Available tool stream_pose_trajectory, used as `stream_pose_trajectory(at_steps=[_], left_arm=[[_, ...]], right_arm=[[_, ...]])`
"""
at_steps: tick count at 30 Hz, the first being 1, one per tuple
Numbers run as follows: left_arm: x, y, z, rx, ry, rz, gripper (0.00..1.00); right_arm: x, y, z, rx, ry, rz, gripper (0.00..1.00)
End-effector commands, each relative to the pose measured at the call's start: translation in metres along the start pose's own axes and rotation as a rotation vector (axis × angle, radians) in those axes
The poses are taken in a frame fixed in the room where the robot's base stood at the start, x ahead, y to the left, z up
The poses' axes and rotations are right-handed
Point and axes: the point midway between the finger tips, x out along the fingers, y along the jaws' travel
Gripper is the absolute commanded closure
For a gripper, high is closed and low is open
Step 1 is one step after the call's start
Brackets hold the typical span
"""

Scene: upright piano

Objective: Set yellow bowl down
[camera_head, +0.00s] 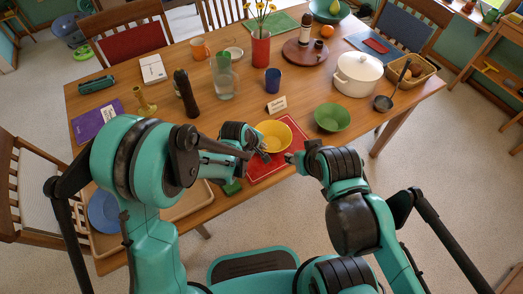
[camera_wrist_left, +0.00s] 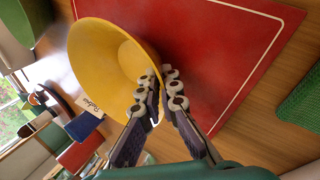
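The yellow bowl (camera_head: 274,133) is over the far part of the red placemat (camera_head: 268,172) with its opening up. It also shows large in the left wrist view (camera_wrist_left: 100,55). My left gripper (camera_head: 262,151) is at the bowl's near left rim. In the left wrist view its fingers (camera_wrist_left: 162,98) are close together with the rim between them, one inside the bowl and one outside. I cannot tell whether the bowl's base touches the placemat. My right gripper (camera_head: 292,158) is low at the placemat's right edge, apart from the bowl; its finger opening is unclear.
A green bowl (camera_head: 332,117) stands right of the placemat, and a white name card (camera_head: 276,105) behind it. A blue cup (camera_head: 273,80), a glass pitcher (camera_head: 225,85) and a white pot (camera_head: 357,75) stand farther back. A tray (camera_head: 185,207) lies at the near left.

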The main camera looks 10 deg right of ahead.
Motion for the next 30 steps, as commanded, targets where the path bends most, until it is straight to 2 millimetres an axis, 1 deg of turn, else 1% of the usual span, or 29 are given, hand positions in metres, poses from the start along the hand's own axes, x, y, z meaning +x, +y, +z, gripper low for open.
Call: stream_pose_trajectory(at_steps=[1, 8, 12, 13, 15, 23, 26, 29, 30], left_arm=[[0.006, -0.003, 0.000, 0.000, 0.000, 0.001, 1.00], [0.004, -0.002, 0.000, 0.000, 0.000, 0.001, 1.00], [0.008, -0.004, 0.000, 0.000, 0.000, 0.001, 1.00], [0.007, -0.004, 0.000, 0.000, 0.000, 0.000, 0.90], [0.007, -0.004, 0.000, 0.000, 0.000, 0.000, 0.74], [0.007, -0.003, 0.000, 0.000, 0.000, 0.000, 0.74], [0.004, -0.002, 0.000, 0.000, 0.000, 0.000, 0.74], [-0.008, -0.001, 0.000, -0.001, 0.001, 0.000, 0.74], [-0.016, -0.001, 0.000, -0.001, 0.001, 0.000, 0.74]], right_arm=[[0.003, 0.000, 0.002, 0.000, 0.000, 0.000, 0.60], [0.002, 0.000, 0.001, 0.000, 0.000, 0.000, 0.60], [0.006, 0.000, 0.004, 0.000, 0.000, 0.000, 0.60], [0.005, 0.000, 0.003, 0.000, 0.000, 0.000, 0.60], [0.004, 0.000, 0.003, 0.000, 0.000, 0.000, 0.60], [0.004, 0.000, 0.003, 0.000, 0.000, 0.000, 0.60], [0.001, 0.000, 0.001, 0.000, 0.000, 0.000, 0.60], [-0.003, 0.000, -0.002, 0.000, 0.000, 0.000, 0.60], [-0.005, 0.000, -0.004, 0.000, 0.000, 0.000, 0.60]])
